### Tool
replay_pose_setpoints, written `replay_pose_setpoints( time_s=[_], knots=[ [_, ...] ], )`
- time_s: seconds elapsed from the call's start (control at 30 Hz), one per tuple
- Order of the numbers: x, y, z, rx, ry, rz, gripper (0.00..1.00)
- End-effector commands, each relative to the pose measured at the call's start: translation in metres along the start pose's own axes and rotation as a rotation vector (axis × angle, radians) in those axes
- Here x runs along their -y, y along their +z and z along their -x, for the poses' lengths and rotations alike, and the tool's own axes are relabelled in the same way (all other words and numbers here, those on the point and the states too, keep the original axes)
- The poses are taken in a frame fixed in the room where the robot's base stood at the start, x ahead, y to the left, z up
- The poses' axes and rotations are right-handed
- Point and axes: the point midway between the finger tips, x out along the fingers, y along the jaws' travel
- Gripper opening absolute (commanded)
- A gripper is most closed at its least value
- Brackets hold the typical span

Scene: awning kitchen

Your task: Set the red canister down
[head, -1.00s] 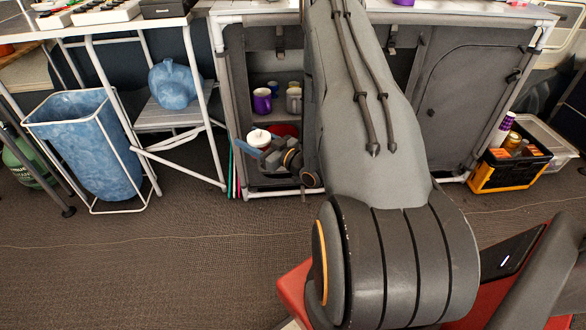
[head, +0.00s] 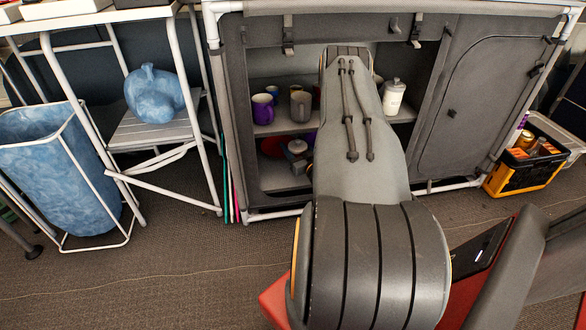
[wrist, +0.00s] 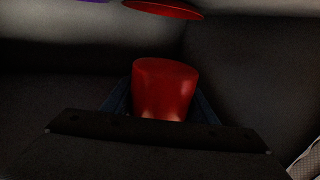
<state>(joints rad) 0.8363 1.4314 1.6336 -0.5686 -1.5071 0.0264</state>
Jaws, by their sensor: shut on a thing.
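The red canister (wrist: 165,82) stands out in the middle of the wrist view, its rounded end towards the top of the picture. My gripper (wrist: 163,104) is shut on it, with a bluish finger on each side. In the head view my arm reaches into the open left part of the grey cabinet (head: 234,120). Part of my wrist shows at the lower shelf (head: 283,180). The canister and fingertips are hidden or too small to make out there. I cannot tell whether the canister touches the shelf.
A red dish (head: 271,147) lies on the lower shelf, left of my wrist. A purple mug (head: 262,109) and a grey mug (head: 301,106) stand on the shelf above. A white bottle (head: 393,96) stands right of my arm. The cabinet's right door (head: 480,100) is closed.

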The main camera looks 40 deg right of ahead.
Motion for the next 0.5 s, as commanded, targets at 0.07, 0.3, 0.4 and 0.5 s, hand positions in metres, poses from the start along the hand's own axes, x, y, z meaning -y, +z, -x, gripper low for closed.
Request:
replay_pose_setpoints(
  time_s=[0.07,0.3,0.4,0.5],
  knots=[
    [-0.003,0.019,0.001,0.002,0.005,-0.001,0.29],
    [-0.005,0.051,0.002,0.0,0.007,0.0,0.29],
    [-0.004,0.059,0.001,0.0,0.006,0.0,0.29],
    [-0.002,0.075,0.001,0.002,0.004,-0.001,0.29]
  ],
)
